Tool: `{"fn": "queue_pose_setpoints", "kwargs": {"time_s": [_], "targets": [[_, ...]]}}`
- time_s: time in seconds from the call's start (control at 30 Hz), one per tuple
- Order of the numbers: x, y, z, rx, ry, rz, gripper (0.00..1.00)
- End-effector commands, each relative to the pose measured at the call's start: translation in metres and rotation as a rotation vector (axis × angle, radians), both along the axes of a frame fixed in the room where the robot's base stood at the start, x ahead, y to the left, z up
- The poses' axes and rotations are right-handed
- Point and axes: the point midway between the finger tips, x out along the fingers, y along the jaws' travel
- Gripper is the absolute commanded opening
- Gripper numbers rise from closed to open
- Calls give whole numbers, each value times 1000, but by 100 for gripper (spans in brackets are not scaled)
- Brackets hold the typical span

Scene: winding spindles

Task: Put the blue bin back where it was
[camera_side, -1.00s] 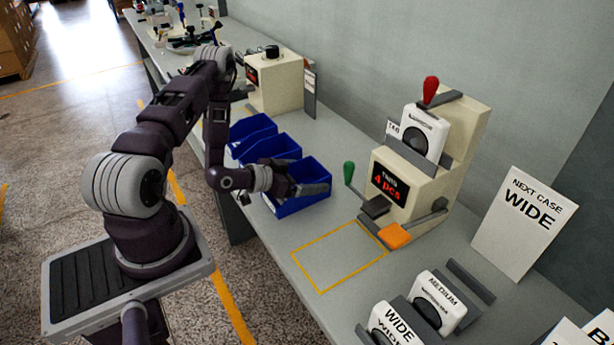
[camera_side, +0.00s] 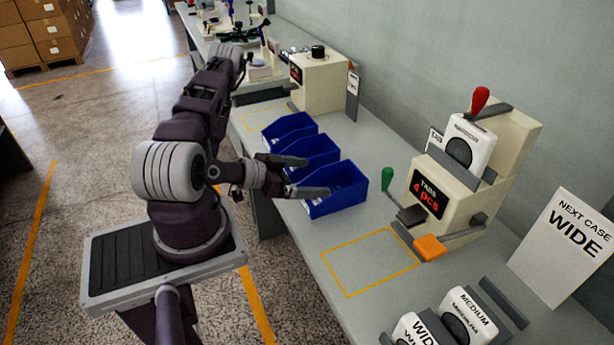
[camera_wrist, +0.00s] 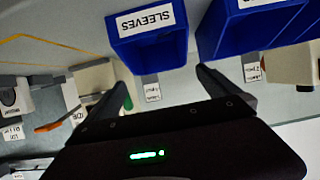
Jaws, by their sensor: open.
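Three blue bins stand in a slanting row on the bench. The nearest blue bin (camera_side: 347,197) also shows in the wrist view (camera_wrist: 152,52), with a white SLEEVES label on its front. The middle blue bin (camera_side: 320,151) and the far blue bin (camera_side: 284,131) stand close behind it. My gripper (camera_side: 318,176) is open and empty at the aisle side of the nearest bin. In the wrist view the fingers (camera_wrist: 164,86) are spread wide, with the SLEEVES bin ahead of the gap between them. Contact with the bins cannot be told.
A yellow outlined rectangle (camera_side: 345,283) on the bench in front of the nearest bin is empty. A cream machine (camera_side: 440,205) with green and red levers and an orange pad stands to the right. Another cream machine (camera_side: 320,88) stands behind the bins.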

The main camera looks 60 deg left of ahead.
Motion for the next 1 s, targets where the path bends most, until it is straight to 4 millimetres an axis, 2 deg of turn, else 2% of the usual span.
{"fn": "queue_pose_setpoints", "kwargs": {"time_s": [0.07,0.13,0.27,0.33,0.37,0.47,0.57,0.6,0.67,0.73,0.8,0.9,1.0], "targets": [[-4,0,3,7,6,-8,100],[2,-1,4,51,51,-56,100],[25,2,10,209,233,-173,100],[36,7,23,291,336,-190,100],[40,9,32,326,377,-188,100],[52,8,82,417,498,-124,100],[46,-14,142,421,565,-19,100],[37,-30,166,397,579,20,100],[16,-59,198,336,591,64,100],[-17,-97,226,246,605,83,100],[-54,-132,243,154,622,71,100],[-99,-168,255,58,651,32,100],[-125,-184,258,11,675,3,100]]}}
